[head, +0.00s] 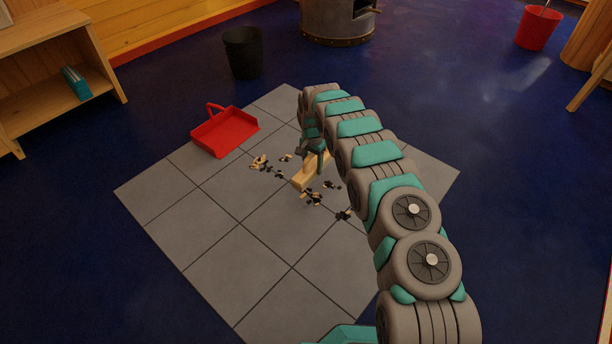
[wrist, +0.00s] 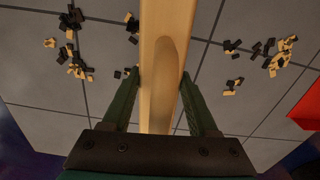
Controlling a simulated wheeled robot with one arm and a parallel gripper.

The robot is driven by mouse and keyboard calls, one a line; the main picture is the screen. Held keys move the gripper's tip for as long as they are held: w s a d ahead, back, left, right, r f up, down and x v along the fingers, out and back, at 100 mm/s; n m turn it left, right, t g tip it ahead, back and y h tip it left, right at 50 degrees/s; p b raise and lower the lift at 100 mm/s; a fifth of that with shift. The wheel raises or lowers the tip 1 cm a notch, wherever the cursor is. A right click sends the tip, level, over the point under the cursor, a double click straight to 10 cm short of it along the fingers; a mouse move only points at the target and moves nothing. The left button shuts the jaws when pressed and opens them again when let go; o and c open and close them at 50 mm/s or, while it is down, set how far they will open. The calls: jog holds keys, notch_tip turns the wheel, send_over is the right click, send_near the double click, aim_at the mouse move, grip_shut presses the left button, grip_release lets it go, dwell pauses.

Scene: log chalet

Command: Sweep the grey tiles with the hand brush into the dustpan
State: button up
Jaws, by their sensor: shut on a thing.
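The hand brush (head: 312,171) has a pale wooden body and is down at the grey tiles (head: 225,205), among the debris. My gripper (head: 316,160) is shut on it; in the wrist view the two fingers (wrist: 160,95) press on both sides of the wooden body (wrist: 163,50). Black and tan bits lie on both sides of the brush, one group (head: 259,163) toward the dustpan and another (head: 312,196) on the near side. The red dustpan (head: 226,132) lies flat on the tiles at the upper left. The bristles are hidden from view.
A black bin (head: 243,53) stands behind the tiles, near a stove (head: 338,20). A red bucket (head: 537,28) is at the far right. A wooden shelf (head: 55,60) stands at the left. The near part of the tiles is clear.

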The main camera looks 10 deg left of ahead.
jog(key=a+f, duration=0.2)
jog(key=shift+a+f+m, duration=0.15)
jog(key=shift+f+m, duration=0.15)
jog(key=shift+f, duration=0.05)
jog(key=shift+s+d+r, duration=0.1)
jog(key=shift+s+d, duration=0.15)
jog(key=shift+d, duration=0.2)
jog(key=s+d+f+p, duration=0.1)
jog(key=s+d, duration=0.3)
jog(key=d, duration=0.2)
jog(key=s+d+f+p, duration=0.1)
jog(key=s+d+p, duration=0.1)
jog(key=s+d, duration=0.2)
jog(key=s+d+f+p, duration=0.1)
jog(key=s+d, duration=0.4)
jog(key=d, duration=0.5)
jog(key=shift+f+p, duration=0.3)
jog(key=shift+p, duration=0.45)
jog(key=shift+f, duration=0.25)
jog(key=shift+f, duration=0.2)
jog(key=shift+f, duration=0.35)
